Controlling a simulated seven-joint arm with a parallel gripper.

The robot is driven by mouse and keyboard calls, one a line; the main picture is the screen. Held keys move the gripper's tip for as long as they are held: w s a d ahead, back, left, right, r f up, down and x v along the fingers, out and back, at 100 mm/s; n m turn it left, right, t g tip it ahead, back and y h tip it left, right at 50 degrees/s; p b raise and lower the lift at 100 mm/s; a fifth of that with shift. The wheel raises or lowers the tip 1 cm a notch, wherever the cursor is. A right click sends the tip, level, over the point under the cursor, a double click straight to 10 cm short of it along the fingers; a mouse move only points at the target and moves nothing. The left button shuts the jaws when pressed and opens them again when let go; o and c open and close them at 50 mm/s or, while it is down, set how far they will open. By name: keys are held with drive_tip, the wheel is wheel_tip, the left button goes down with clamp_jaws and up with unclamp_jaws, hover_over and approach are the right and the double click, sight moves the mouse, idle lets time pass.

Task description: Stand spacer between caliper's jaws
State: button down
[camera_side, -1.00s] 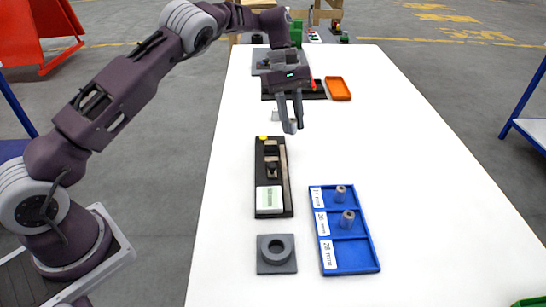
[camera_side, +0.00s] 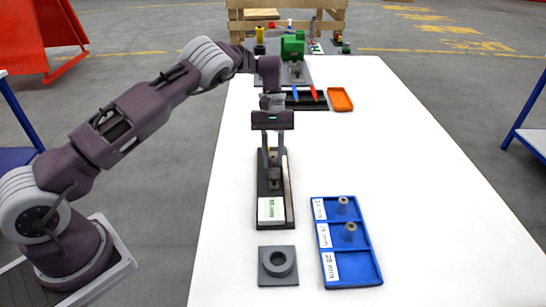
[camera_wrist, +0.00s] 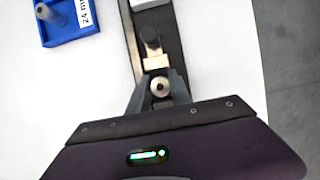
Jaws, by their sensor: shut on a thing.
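My gripper (camera_side: 273,182) is shut on a small grey cylindrical spacer (camera_wrist: 159,87) with a hole in its top. The caliper (camera_side: 270,209) lies on a long black base, with a pale display at its near end. It also shows in the wrist view (camera_wrist: 154,62), with a dark knob and a tan slider beside the held spacer. The fingers hold the spacer upright, low over the caliper's far part. The fingers hide much of the jaws, so I cannot tell whether the spacer is between them or touching the base.
A blue tray (camera_side: 352,270) at right has labelled compartments; two hold spacers (camera_side: 343,203) (camera_side: 350,231) and the nearest is empty. A grey block with a ring (camera_side: 278,263) lies in front of the caliper. An orange tray (camera_side: 340,99) is farther back. The table's right side is clear.

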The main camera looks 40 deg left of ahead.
drive_tip(key=shift+f, duration=0.1)
drive_tip(key=c, duration=1.2)
unclamp_jaws()
drive_tip(key=shift+w+d, duration=0.1)
drive_tip(key=shift+r, duration=0.3)
drive_tip(key=v, duration=0.7)
drive_tip(key=shift+r, duration=0.1)
